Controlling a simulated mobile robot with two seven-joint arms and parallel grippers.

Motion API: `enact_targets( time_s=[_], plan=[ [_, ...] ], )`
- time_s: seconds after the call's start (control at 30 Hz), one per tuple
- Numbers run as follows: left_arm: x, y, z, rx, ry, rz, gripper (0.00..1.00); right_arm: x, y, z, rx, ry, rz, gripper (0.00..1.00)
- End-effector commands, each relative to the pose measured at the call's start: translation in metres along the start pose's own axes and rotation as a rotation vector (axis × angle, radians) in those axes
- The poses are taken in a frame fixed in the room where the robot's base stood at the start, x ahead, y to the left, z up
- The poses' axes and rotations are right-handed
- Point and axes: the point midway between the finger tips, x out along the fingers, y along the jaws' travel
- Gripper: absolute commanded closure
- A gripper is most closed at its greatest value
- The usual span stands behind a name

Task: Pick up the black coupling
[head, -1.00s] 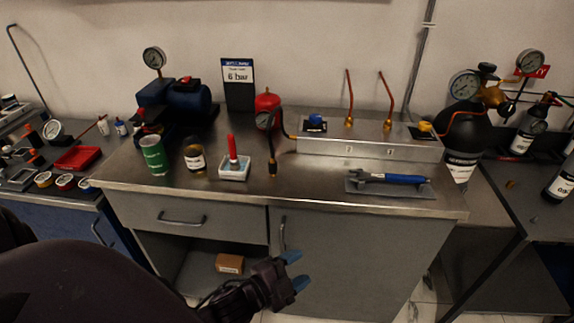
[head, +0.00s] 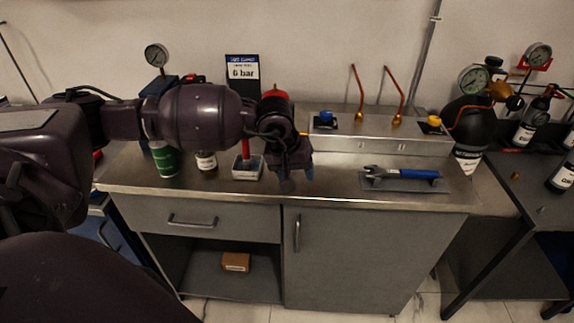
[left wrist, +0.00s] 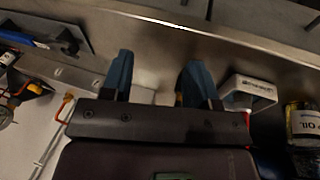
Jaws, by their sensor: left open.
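My left gripper (head: 297,178) is open over the worktop's front part, in front of the red gauge pump (head: 275,92). The black coupling cannot be made out now; in the head view my left gripper and arm cover the place where the hose end stood. In the left wrist view a small brass-coloured bit shows beside the right finger; I cannot tell whether it belongs to the coupling. My right gripper is not in view.
Right are a blue-handled wrench (head: 405,174) on a grey holder and a raised metal block (head: 385,138). The front worktop between is clear.

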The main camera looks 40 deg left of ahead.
Motion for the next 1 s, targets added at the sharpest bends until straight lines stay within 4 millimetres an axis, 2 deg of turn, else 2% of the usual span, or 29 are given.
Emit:
enact_targets(
  time_s=[0.03, 0.1, 0.2, 0.27, 0.53, 0.83, 1.0],
  plan=[
    [-0.013, -0.009, -0.018, 0.064, 0.062, -0.061, 0.46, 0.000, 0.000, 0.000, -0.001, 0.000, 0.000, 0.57],
    [-0.026, -0.019, -0.035, 0.132, 0.123, -0.131, 0.46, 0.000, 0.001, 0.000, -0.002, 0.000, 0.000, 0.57],
    [-0.036, -0.028, -0.050, 0.187, 0.172, -0.194, 0.46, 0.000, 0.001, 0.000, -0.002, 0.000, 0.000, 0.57],
    [-0.035, -0.031, -0.054, 0.201, 0.183, -0.212, 0.46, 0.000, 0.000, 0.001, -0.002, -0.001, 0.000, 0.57],
    [0.000, -0.039, -0.062, 0.204, 0.185, -0.216, 0.46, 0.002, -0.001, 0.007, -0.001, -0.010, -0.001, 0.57],
    [0.019, -0.043, -0.067, 0.204, 0.185, -0.215, 0.46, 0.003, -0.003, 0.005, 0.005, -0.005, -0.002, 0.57],
    [0.041, -0.050, -0.072, 0.202, 0.183, -0.214, 0.46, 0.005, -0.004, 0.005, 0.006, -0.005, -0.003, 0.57]
  ],
)
